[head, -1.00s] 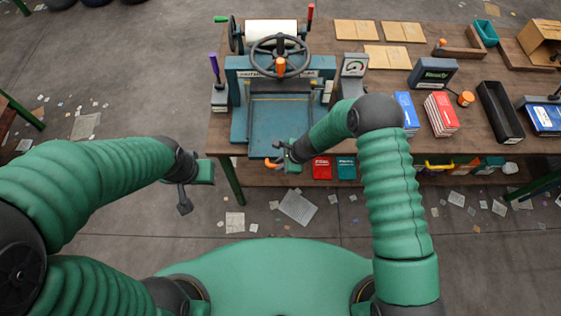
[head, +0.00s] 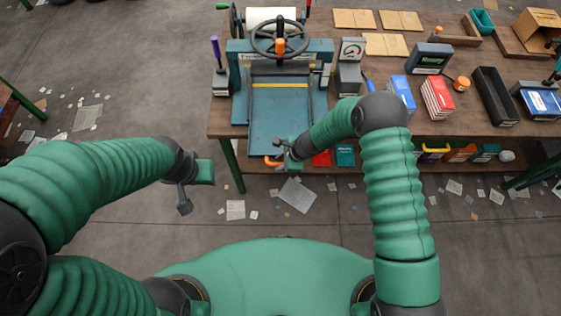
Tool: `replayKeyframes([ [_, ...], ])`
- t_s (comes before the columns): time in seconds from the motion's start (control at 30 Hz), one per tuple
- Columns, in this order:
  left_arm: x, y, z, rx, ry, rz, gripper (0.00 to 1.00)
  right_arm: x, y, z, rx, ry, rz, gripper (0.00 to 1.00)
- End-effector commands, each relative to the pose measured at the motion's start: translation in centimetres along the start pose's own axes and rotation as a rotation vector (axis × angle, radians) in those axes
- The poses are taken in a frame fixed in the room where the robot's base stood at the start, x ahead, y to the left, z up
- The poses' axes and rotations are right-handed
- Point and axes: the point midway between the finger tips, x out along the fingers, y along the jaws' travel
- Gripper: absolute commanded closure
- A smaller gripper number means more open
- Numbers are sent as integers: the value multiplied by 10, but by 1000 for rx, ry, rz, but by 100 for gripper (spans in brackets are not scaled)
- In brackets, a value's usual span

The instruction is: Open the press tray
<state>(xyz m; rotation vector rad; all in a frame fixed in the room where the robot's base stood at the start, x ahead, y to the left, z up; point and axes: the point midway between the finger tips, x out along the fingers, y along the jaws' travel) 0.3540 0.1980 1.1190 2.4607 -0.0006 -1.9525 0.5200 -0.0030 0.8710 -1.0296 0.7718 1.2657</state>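The press (head: 318,58) is a blue-teal machine with a black hand wheel (head: 275,36) on the table's left part. Its flat blue tray (head: 281,112) is slid partly out toward me, with a yellow stripe showing across its back part. An orange handle (head: 271,161) is at the tray's front edge. My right gripper (head: 284,154) is at this handle and appears shut on it; the fingers partly hide it. My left gripper (head: 191,188) hangs empty over the floor, left of the table and apart from the press; its finger gap is unclear.
A gauge box (head: 349,67) and a purple-handled lever (head: 217,55) flank the press. Blue boxes (head: 403,91), red boxes (head: 437,97) and a black bin (head: 496,97) stand to the right on the table (head: 225,117). Scattered papers lie on the open floor before me.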

Motion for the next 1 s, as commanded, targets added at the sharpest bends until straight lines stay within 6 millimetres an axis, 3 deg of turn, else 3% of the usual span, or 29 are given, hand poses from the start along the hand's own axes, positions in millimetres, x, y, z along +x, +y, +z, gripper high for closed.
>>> replayKeyframes([
  [0.33, 0, 0, 0, 0, 0, 0, 64, -2, 0, 1, -1, -2, 0, 64],
  [0.47, 2, 0, 1, 0, 0, 0, 64, -16, -1, 0, -2, -1, -2, 64],
  [0.8, 6, 0, 2, 0, 0, 0, 64, -113, -2, 0, -2, 0, -5, 64],
  [1.0, 6, 0, 2, 0, 0, 0, 64, -156, -2, 0, -1, 0, -2, 64],
])
